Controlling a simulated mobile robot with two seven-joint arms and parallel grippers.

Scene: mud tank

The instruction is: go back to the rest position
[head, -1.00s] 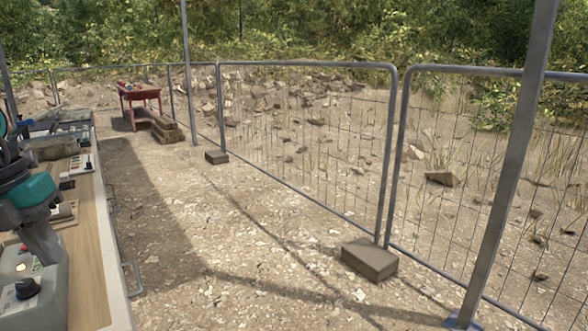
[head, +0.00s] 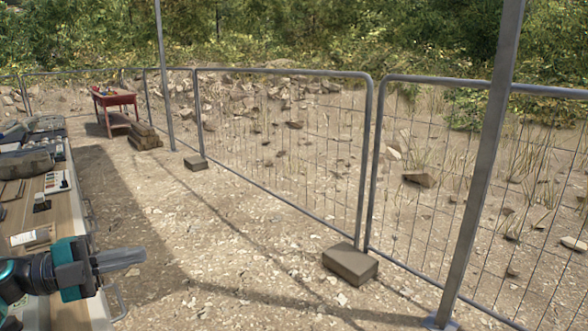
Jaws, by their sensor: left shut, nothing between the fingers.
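My left gripper (head: 122,259) shows at the lower left of the head view, its fingers together and pointing right. Nothing is between the fingers. It is over the right edge of the workbench (head: 75,233), and its fingers reach past that edge above the gravel. My right gripper is out of view.
The bench at left carries a grey-brown bag-like item (head: 25,164), a white switch panel (head: 57,182) and other gear. A mesh fence (head: 285,140) with a concrete foot block (head: 350,263) runs along the right. A red table (head: 115,100) stands far back.

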